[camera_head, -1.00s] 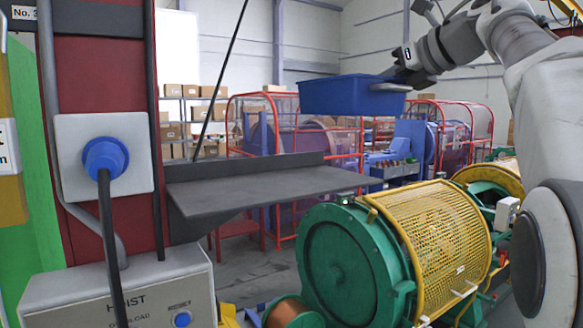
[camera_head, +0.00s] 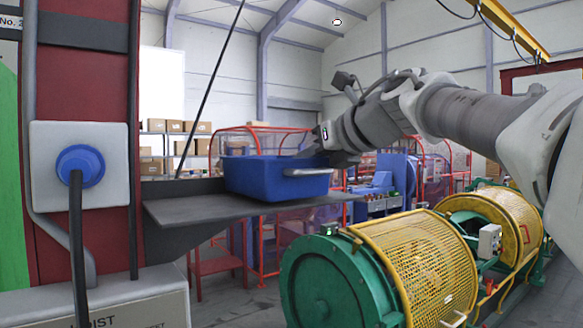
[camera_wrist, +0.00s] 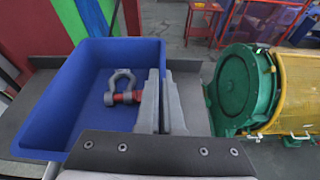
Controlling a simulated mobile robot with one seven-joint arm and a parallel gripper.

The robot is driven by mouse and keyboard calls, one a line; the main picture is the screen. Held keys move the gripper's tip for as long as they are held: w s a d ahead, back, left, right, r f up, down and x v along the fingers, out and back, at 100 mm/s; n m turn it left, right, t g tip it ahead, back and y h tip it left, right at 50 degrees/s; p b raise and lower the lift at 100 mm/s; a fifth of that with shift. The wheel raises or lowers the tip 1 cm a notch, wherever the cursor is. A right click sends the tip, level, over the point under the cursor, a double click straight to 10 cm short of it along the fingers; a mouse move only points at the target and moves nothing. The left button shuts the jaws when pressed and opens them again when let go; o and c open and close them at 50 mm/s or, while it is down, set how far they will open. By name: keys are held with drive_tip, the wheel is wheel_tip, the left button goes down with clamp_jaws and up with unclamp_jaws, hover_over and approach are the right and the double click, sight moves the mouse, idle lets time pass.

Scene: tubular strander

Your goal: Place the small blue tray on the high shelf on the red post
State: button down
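The small blue tray (camera_head: 262,178) is level over the right part of the dark grey high shelf (camera_head: 180,211), fixed to the red post (camera_head: 80,235). It looks to rest on the shelf, though a slight gap cannot be ruled out. My gripper (camera_head: 325,158) is at the tray's right rim. In the wrist view the gripper's fingers (camera_wrist: 160,106) are close together on either side of the tray's right wall, gripping it. A grey shackle with a red pin (camera_wrist: 122,92) lies inside the tray (camera_wrist: 85,65).
A blue plug in a white socket plate (camera_head: 80,165) and a grey hoist box (camera_head: 130,300) are on the post side. A thin dark cable slants above the shelf. Below right stands a green drum machine (camera_head: 330,275) with a yellow mesh guard (camera_head: 415,265). The shelf's left part is bare.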

drive_tip(key=shift+f, duration=0.15)
drive_tip(key=shift+f, duration=0.15)
drive_tip(key=c, duration=1.1)
unclamp_jaws()
drive_tip(key=shift+o, duration=0.2)
